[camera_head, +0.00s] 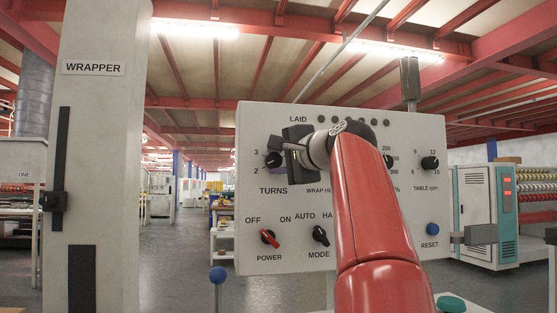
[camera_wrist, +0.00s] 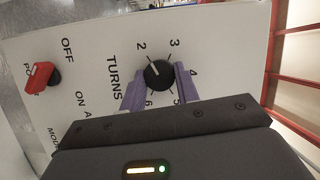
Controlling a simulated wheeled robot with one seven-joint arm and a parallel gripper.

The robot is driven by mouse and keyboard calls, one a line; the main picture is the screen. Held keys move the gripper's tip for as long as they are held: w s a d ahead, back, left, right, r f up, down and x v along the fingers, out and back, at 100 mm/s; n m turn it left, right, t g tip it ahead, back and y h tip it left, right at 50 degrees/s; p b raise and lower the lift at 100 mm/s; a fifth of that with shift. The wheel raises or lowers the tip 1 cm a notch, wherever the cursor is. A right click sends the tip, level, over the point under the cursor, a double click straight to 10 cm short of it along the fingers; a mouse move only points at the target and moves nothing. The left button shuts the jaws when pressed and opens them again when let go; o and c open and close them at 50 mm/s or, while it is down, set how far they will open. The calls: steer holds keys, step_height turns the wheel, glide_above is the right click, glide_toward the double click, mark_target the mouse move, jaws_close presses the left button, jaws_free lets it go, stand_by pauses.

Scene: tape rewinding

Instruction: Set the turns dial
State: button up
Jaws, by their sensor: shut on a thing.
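The turns dial (camera_wrist: 158,74) is a round black knob with a white pointer line, on the pale control panel (camera_wrist: 215,35). In the wrist view its line points toward the 2, with 3, 4, 5 and 6 printed around it. My gripper (camera_wrist: 159,76) has its two purple fingers on either side of the dial and is shut on it. In the head view the dial (camera_head: 274,160) shows at the panel's left, beside the dark gripper body, which hides the numbers to its right.
Nearby are the red power switch (camera_head: 270,238), mode switch (camera_head: 320,236), table rpm dial (camera_head: 430,163) and blue reset button (camera_head: 432,229). My red arm covers the panel's middle. A wrapper column (camera_head: 105,170) stands at left, with open floor between.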

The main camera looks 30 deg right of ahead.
steer(key=shift+n, duration=0.5)
steer(key=o, duration=1)
steer(key=s, duration=0.5)
steer(key=s+b, duration=0.1)
steer(key=s, duration=0.1)
steer(key=shift+s+d+r, duration=0.3)
steer(key=shift+s+d, duration=0.1)
